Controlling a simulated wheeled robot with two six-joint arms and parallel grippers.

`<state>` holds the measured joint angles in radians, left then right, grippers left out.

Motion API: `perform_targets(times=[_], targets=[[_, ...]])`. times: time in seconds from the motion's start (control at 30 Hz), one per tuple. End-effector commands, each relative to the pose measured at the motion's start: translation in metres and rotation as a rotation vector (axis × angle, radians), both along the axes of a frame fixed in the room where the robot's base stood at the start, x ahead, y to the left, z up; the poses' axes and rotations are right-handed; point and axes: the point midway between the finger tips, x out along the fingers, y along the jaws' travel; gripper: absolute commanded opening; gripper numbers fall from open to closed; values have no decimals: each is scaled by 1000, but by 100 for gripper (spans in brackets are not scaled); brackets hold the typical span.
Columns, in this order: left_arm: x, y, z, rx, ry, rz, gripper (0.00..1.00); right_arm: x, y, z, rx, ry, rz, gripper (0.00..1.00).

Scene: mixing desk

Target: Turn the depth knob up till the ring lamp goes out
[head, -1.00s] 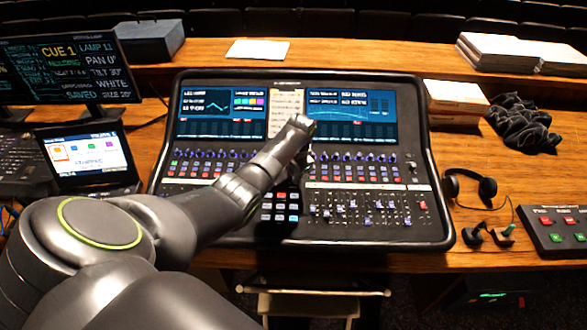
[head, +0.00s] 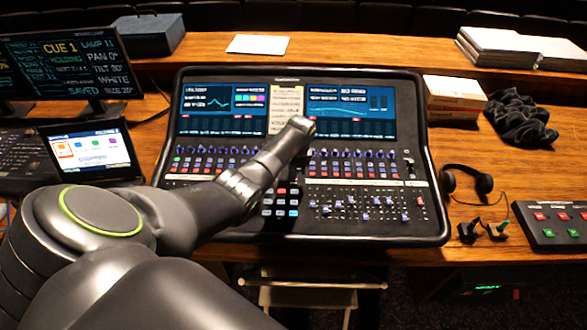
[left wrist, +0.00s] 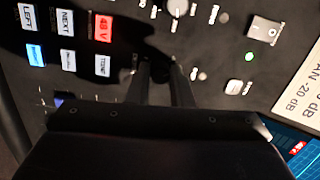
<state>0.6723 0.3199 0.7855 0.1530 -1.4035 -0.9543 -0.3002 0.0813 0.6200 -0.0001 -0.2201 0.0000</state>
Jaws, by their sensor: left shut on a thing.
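The mixing desk (head: 432,215) fills the middle of the head view. My left arm reaches over it from the left, and its gripper (head: 302,160) points down at the strip between the two knob banks. In the left wrist view the gripper (left wrist: 162,72) has its two fingers close around a small dark knob (left wrist: 163,66), shut on it. The fingers and shadow hide most of the knob, and I cannot read its label. A round lamp (left wrist: 249,57) to its right glows green; I cannot tell if this is the ring lamp. My right gripper is not in view.
Lit buttons, including a red 48V (left wrist: 104,28), sit left of the fingers. A rocker switch (left wrist: 264,29) is at the upper right.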

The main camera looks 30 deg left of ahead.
Motion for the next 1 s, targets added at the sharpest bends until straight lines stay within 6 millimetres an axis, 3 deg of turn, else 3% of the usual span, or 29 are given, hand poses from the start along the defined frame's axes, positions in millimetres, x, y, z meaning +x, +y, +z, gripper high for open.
perform_targets(times=[0.3, 0.33, 0.47, 0.8, 1.0], targets=[[2, -1, 2, 0, -8, -1, 0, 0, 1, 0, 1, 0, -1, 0], [2, -1, 2, 0, -8, -1, 23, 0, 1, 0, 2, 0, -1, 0], [2, 0, 1, -1, -6, -1, 40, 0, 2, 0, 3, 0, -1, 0], [1, 0, 2, 0, -2, 1, 41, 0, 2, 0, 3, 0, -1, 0], [0, -3, 17, 0, -5, -1, 41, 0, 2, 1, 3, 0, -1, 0]])
